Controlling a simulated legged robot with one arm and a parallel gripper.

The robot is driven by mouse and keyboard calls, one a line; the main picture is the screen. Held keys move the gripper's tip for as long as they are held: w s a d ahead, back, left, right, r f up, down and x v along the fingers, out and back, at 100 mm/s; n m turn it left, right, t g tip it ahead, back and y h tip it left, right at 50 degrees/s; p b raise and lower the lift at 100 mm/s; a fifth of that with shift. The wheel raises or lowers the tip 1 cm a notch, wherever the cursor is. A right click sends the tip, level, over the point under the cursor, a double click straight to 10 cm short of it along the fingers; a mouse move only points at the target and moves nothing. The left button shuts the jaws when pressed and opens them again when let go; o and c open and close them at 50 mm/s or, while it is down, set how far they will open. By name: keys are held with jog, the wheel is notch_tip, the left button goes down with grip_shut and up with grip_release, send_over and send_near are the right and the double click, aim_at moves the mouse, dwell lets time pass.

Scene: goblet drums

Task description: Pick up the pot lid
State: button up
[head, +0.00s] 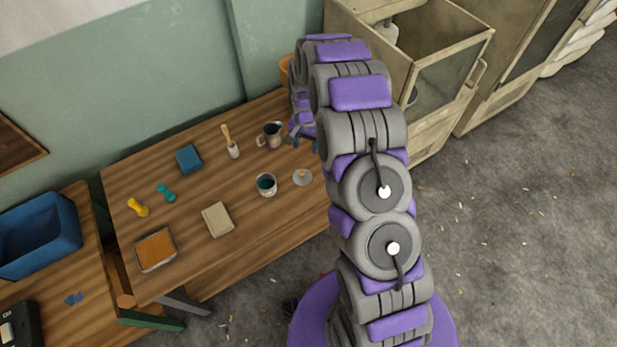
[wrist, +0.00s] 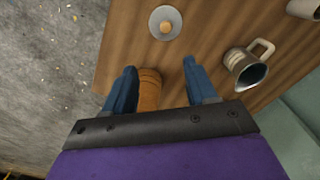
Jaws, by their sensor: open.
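The pot lid (head: 302,177) looks like a small round grey disc with a pale knob, lying on the wooden table near its right side. In the wrist view the lid (wrist: 165,22) is at the top centre, knob facing the camera, beyond my fingertips and apart from them. My gripper (wrist: 159,67) is open, its two blue fingers spread. In the head view my gripper (head: 300,136) is partly hidden by my arm at the table's back right, behind the lid. An orange-brown object (wrist: 150,88) shows between the fingers, partly hidden; I cannot tell its height.
A metal mug (head: 271,134) stands near the gripper; it also shows in the wrist view (wrist: 246,68). A cup (head: 266,185) stands just left of the lid. A brush holder (head: 233,149), book (head: 218,220) and blue block (head: 188,159) are farther left. Open cabinets (head: 440,80) stand right.

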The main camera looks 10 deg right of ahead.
jog(key=b, duration=0.1)
send_over(302, 173)
notch_tip(302, 173, down, 6)
jog(key=f, duration=0.3)
jog(key=d+f+b, duration=0.1)
jog(key=f, duration=0.2)
jog(key=shift+s+d+b, duration=0.1)
jog(key=shift+d+b, duration=0.05)
jog(key=shift+b, duration=0.15)
jog(key=f, duration=0.1)
jog(key=a+f+b, duration=0.1)
jog(key=f, duration=0.2)
jog(key=shift+a+f+b, duration=0.3)
jog(key=shift+a+b, duration=0.1)
jog(key=shift+d+f, duration=0.1)
jog(key=shift+f, duration=0.2)
jog(key=shift+d+r, duration=0.1)
jog(key=shift+d, duration=0.2)
jog(key=shift+c, duration=0.4)
jog(key=shift+a, duration=0.3)
jog(key=c, duration=0.7)
jog(key=shift+d, duration=0.2)
grip_shut()
